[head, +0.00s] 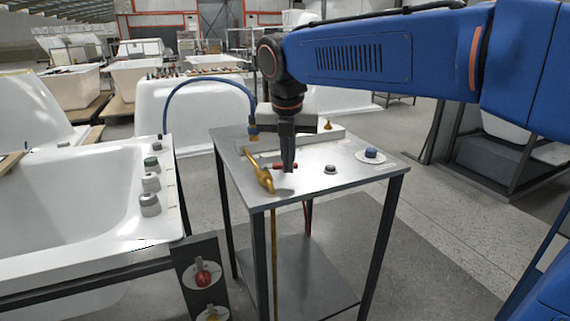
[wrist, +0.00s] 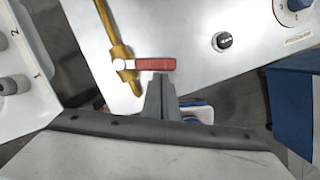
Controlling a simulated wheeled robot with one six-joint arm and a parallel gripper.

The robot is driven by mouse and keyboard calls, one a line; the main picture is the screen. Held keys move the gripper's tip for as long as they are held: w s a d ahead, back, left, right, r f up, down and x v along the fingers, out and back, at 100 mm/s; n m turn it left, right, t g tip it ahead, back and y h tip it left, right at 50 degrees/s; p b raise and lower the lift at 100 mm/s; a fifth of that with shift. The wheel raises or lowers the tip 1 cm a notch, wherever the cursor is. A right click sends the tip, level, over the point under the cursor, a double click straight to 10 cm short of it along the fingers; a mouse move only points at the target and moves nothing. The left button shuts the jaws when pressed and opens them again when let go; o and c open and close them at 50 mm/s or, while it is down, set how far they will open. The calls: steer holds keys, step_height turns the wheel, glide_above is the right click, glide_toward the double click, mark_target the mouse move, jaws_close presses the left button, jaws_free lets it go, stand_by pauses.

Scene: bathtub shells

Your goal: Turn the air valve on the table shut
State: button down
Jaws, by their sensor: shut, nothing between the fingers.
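The air valve is a brass pipe (head: 258,172) with a red lever handle (head: 277,165) on the metal table. In the wrist view the brass pipe (wrist: 113,32) runs down from the upper left. The red handle (wrist: 155,64) sticks out to the right from a pale pivot, at a steep angle across the pipe. My gripper (head: 288,168) points down with its fingers shut and empty. In the head view it hides part of the handle. In the wrist view the fingertips (wrist: 161,78) are right beside the handle's lower edge; I cannot tell whether they touch it.
A black knob (head: 330,169) and a blue knob (head: 371,153) stand on the table (head: 330,187) right of the valve. A blue hose (head: 205,80) arches to a fitting at the table's back. A white tub (head: 80,200) with several grey knobs stands close on the left.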

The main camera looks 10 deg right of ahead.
steer(key=shift+w+d, duration=0.2)
steer(key=shift+w, duration=0.35)
steer(key=shift+w+d, duration=0.2)
steer(key=shift+w, duration=0.5)
